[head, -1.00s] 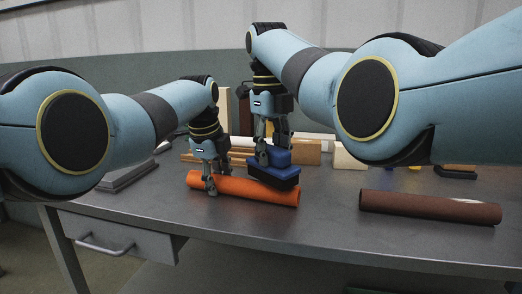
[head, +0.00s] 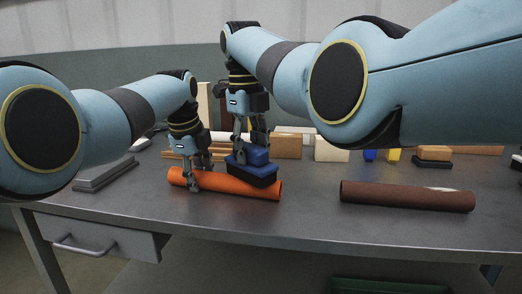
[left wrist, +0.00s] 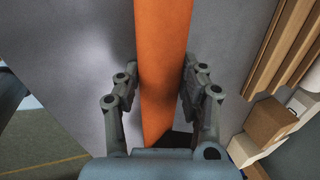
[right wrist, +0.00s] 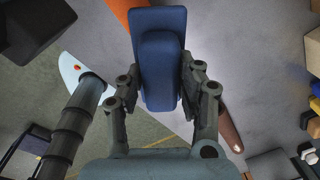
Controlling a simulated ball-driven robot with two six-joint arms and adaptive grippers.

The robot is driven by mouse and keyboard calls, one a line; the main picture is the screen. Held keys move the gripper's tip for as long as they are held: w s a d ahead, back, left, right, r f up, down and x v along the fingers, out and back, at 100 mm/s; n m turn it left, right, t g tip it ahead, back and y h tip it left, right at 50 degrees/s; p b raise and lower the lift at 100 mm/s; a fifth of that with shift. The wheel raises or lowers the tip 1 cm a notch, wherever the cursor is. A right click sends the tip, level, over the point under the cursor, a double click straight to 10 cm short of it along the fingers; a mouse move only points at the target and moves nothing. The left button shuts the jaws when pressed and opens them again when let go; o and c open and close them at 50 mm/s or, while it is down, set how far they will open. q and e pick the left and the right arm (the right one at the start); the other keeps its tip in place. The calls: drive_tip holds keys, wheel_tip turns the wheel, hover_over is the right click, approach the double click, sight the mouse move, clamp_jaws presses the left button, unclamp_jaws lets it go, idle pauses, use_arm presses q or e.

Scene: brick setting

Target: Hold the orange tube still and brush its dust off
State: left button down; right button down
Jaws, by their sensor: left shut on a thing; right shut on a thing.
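The orange tube (head: 212,182) lies on the grey workbench, and it also shows in the left wrist view (left wrist: 162,50). My left gripper (head: 193,186) is shut around it near its left end. My right gripper (head: 246,160) is shut on the blue brush (head: 256,155), which has dark bristles pointing down. The brush is at the right part of the tube, and its bristles seem to touch the tube or hover just above it. In the right wrist view the blue brush (right wrist: 160,65) sits between my fingers. I see no clear dust on the visible orange surface.
A brown tube (head: 400,196) with a whitish patch lies to the right. Wooden blocks (head: 288,146), blue and yellow pieces and another brush (head: 433,155) stand at the back. A grey flat piece (head: 105,175) lies left. The front strip of the workbench (head: 300,226) is clear.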

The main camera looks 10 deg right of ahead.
drive_tip(key=shift+w+a, duration=0.3)
drive_tip(key=shift+a, duration=0.4)
drive_tip(key=shift+w+a, duration=0.25)
drive_tip(key=shift+a, duration=0.45)
drive_tip(key=shift+r, duration=4.1)
use_arm(q)
drive_tip(key=c, duration=0.7)
unclamp_jaws()
